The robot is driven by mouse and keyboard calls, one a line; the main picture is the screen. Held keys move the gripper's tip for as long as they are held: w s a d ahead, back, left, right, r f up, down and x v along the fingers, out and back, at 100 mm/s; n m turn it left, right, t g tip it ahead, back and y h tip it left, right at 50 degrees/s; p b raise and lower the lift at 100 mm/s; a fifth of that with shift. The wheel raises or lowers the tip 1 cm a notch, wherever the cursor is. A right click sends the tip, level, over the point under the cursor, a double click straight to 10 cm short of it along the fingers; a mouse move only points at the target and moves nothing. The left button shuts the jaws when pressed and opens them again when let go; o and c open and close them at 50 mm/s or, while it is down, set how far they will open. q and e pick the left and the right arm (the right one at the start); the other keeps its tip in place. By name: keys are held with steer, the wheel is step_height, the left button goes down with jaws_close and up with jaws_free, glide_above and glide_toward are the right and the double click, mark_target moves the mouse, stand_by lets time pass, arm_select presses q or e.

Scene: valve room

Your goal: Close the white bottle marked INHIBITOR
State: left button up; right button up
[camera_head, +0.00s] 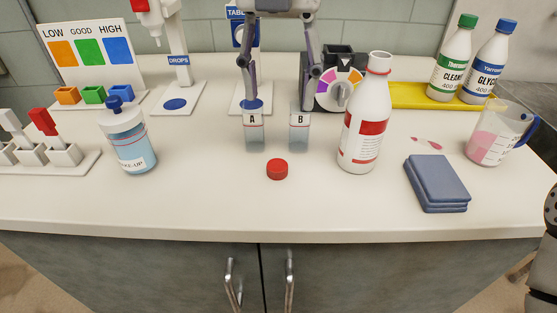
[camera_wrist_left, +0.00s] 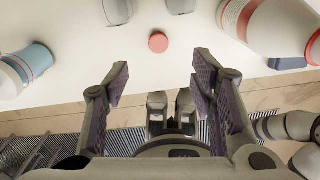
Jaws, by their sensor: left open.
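The white bottle (camera_head: 366,125) with a red label stands upright on the counter, right of centre. A red band circles its neck, and no cap sits on top; I cannot read the label clearly. In the left wrist view the bottle (camera_wrist_left: 268,25) shows at the upper right. A red cap (camera_head: 277,169) lies on the counter left of the bottle; it also shows in the left wrist view (camera_wrist_left: 158,42). My left gripper (camera_head: 279,104) is open and empty, above the counter and behind the cap, its fingers apart. My right gripper is not in view.
Vials A (camera_head: 254,135) and B (camera_head: 299,138) stand behind the cap. A blue-topped bottle (camera_head: 130,145) is at left. Blue folded cloth (camera_head: 437,183) and a measuring jug (camera_head: 492,140) are at right. A dial device (camera_head: 341,92) stands behind. The front counter is clear.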

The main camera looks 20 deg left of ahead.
arm_select(q)
glide_above(277, 164)
steer(key=f, duration=0.7)
steer(key=shift+w+d+b, duration=0.1)
steer(key=shift+w+b, duration=0.25)
steer(key=shift+b, duration=0.05)
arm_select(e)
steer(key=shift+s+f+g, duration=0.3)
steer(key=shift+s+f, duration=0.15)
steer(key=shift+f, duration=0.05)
arm_select(q)
steer(key=f, duration=0.5)
steer(key=shift+s+f+b, duration=0.15)
steer(key=shift+s+b, duration=0.2)
steer(key=shift+b, duration=0.05)
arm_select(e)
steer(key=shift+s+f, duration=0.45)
arm_select(q)
steer(key=c, duration=0.8)
